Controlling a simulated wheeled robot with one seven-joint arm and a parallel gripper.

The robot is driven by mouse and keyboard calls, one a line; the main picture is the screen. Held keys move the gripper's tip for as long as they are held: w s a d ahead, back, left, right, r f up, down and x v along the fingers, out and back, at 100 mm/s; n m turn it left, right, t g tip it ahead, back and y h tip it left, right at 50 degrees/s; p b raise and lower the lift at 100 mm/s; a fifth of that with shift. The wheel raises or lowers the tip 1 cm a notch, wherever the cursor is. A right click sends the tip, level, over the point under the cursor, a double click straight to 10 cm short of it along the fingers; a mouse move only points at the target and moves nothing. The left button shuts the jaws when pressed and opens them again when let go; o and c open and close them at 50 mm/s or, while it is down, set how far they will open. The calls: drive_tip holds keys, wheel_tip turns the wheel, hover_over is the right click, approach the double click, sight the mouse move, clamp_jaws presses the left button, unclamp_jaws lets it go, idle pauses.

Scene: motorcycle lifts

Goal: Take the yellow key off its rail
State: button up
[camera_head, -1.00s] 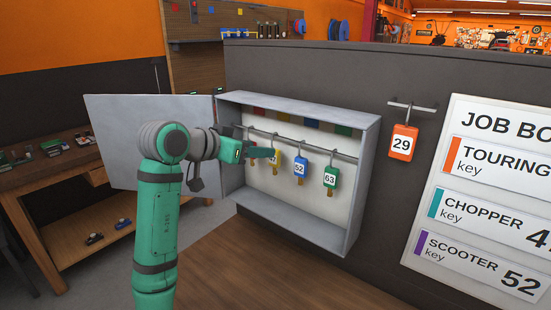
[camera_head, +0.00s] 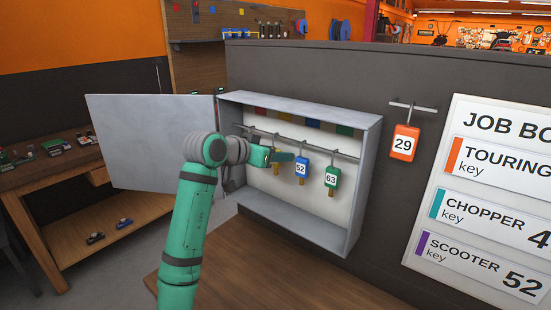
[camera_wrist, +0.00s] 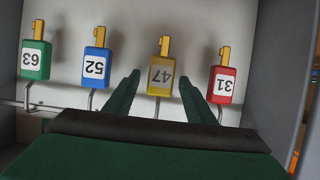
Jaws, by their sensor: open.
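The yellow key (camera_wrist: 161,78), tagged 47, hangs from the rail (camera_wrist: 70,111) inside the open key cabinet, upside down in the wrist view. My gripper (camera_wrist: 158,80) is open, with one green finger on each side of the yellow key's column. The tag shows between and just beyond the fingertips, and I see no finger closed on it. In the head view my gripper (camera_head: 282,157) is inside the cabinet and mostly hides the yellow key.
A blue key 52 (camera_wrist: 96,66) and a red key 31 (camera_wrist: 220,85) hang on either side, close to the fingers. A green key 63 (camera_wrist: 35,60) hangs farther along. The cabinet walls (camera_head: 362,190) bound the space. An orange key 29 (camera_head: 404,143) hangs outside.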

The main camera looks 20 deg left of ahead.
drive_tip(key=c, duration=1.1)
drive_tip(key=shift+r, duration=0.2)
drive_tip(key=shift+r, duration=0.25)
drive_tip(key=s+a, duration=0.2)
drive_tip(key=s, duration=0.3)
drive_tip(key=s+a, duration=0.2)
drive_tip(key=s, duration=0.4)
drive_tip(key=s+a, duration=0.2)
drive_tip(key=s, duration=0.4)
drive_tip(key=shift+a+r, duration=0.1)
drive_tip(key=shift+r, duration=0.25)
drive_tip(key=shift+r, duration=0.3)
drive_tip(key=shift+s+a, duration=0.7)
drive_tip(key=shift+s, duration=1.2)
drive_tip(key=shift+s+a, duration=0.65)
drive_tip(key=shift+s, duration=1.2)
drive_tip(key=shift+s+a, duration=0.7)
drive_tip(key=shift+s, duration=1.2)
